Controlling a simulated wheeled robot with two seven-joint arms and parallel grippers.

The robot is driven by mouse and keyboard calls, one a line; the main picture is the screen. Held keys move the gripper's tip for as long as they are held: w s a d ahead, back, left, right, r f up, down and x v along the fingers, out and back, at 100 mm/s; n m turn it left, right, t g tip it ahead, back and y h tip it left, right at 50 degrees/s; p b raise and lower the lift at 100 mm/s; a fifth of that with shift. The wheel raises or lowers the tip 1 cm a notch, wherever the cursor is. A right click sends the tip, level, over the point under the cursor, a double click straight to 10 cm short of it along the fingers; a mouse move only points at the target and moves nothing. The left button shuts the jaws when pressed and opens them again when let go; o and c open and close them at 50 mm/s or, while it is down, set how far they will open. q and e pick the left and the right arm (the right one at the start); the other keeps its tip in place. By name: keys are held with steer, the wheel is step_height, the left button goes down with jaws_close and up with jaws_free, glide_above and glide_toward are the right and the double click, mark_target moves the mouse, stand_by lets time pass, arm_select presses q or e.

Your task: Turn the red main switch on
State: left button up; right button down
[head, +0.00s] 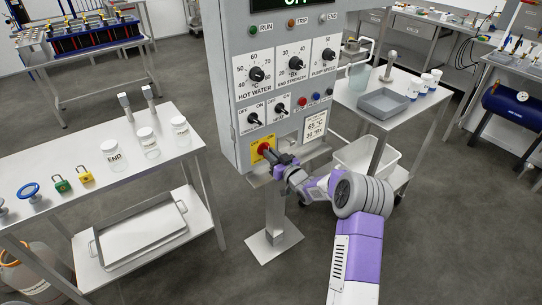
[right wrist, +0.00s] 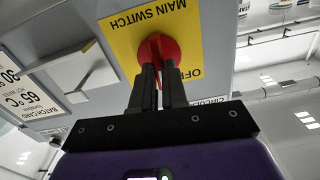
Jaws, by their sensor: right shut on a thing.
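The red main switch (head: 264,147) is on a yellow plate at the lower left of the grey control panel (head: 228,90). In the right wrist view the red knob (right wrist: 158,48) sits on the yellow plate (right wrist: 122,40) lettered MAIN SWITCH, with OFF partly visible. My right gripper (head: 277,158) reaches the switch from the right. In the right wrist view its two dark fingers (right wrist: 158,75) are shut on the knob's grip and hide part of it. The ON mark is not visible. My left gripper is not in view.
More knobs (head: 256,74) and small buttons (head: 302,101) are above the switch on the panel. A left table (head: 110,195) holds jars and padlocks. A right cart (head: 400,122) carries a grey tray (head: 383,103) and cups. Dark floor lies clear around the panel stand (head: 275,240).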

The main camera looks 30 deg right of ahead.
steer(key=shift+d+f+m+p, duration=0.1)
steer(key=shift+m+p, duration=0.25)
steer(key=shift+m, duration=1.6)
steer(key=shift+d+f+m+p, duration=0.1)
steer(key=shift+m+p, duration=0.25)
steer(key=shift+m, duration=1.6)
steer(key=shift+a+m, duration=0.1)
steer(key=shift+m, duration=0.2)
steer(key=c, duration=1.2)
jaws_free()
steer(key=shift+r, duration=0.1)
steer(key=shift+o, duration=0.2)
steer(key=shift+s, duration=0.1)
steer(key=s+p, duration=0.1)
steer(key=s, duration=0.6)
steer(key=shift+s+d, duration=0.2)
steer(key=shift+d, duration=0.15)
